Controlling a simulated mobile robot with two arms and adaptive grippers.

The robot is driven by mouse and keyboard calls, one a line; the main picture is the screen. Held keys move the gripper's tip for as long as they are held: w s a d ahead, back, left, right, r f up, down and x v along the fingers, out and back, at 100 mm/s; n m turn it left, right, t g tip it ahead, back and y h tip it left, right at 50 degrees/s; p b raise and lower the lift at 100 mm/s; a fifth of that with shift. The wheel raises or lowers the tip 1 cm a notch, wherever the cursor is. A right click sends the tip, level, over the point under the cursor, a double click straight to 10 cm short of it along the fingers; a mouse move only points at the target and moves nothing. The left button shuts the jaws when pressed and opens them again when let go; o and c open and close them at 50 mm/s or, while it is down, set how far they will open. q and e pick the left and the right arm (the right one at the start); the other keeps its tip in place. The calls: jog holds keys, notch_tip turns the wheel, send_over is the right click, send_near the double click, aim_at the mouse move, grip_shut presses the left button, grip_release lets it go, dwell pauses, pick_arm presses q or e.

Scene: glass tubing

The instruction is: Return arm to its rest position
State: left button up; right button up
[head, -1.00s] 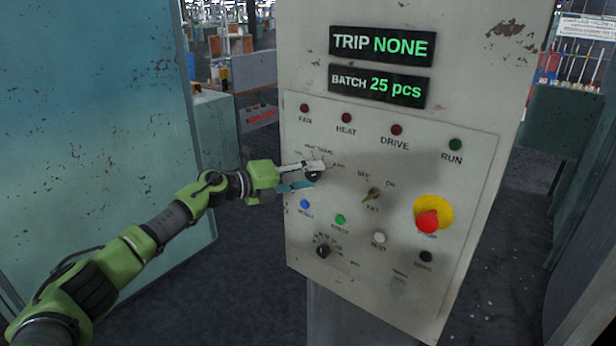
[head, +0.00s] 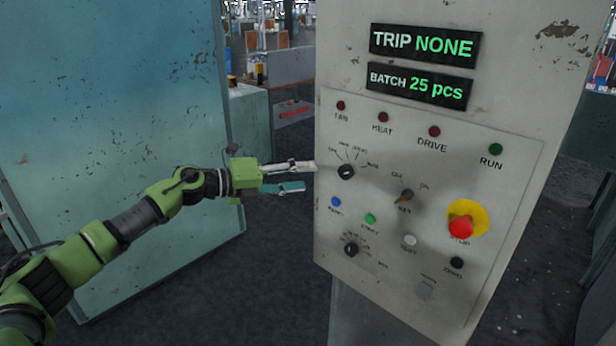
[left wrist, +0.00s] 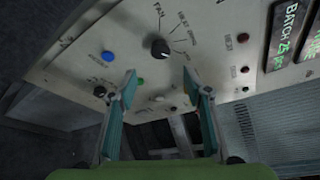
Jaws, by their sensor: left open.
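My left gripper (head: 303,177) is open and empty, just left of the control panel (head: 490,290) in the head view. Its two fingers are spread apart. The black mode knob (head: 345,171) is to the right of the fingertips, clear of them. In the left wrist view the open fingers (left wrist: 160,85) point toward the panel, and the knob (left wrist: 160,48) shows beyond and between them, not held. My green left arm (head: 110,235) reaches in from the lower left. My right gripper is not in view.
The panel carries a key switch (head: 404,196), a red stop button (head: 461,228) on yellow, and a lower knob (head: 351,249). Displays read "TRIP NONE" (head: 425,45) and "BATCH 25 pcs" (head: 418,86). A teal cabinet (head: 110,110) stands behind my left arm.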

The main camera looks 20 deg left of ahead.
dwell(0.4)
pick_arm(q)
notch_tip(320, 180, down, 27)
jog(key=w+a+n+t+y+b, duration=0.1)
jog(key=a+n+t+y+b, duration=0.3)
jog(key=n, duration=0.8)
jog(key=s+f+n+g+y, duration=0.25)
jog(key=s+f, duration=0.45)
jog(key=f, duration=0.4)
jog(key=s+f+n+g+y, duration=0.15)
jog(key=s+f+n, duration=0.35)
jog(key=f, duration=0.6)
jog(key=s+f+n+g+y, duration=0.2)
jog(key=s+f+n, duration=0.1)
jog(key=s+f, duration=0.6)
jog(key=s+d+f+n+g, duration=0.2)
jog(key=s+f, duration=0.4)
jog(key=s, duration=0.7)
jog(key=s+d+f+n+g, duration=0.2)
jog(key=s+d+f+g, duration=0.2)
jog(key=s, duration=1)
jog(key=s+d+f+n+g, duration=0.2)
jog(key=s+d+f, duration=0.3)
jog(key=s+f, duration=0.5)
jog(key=s+g, duration=0.1)
jog(key=s, duration=0.3)
jog(key=shift+f, duration=0.2)
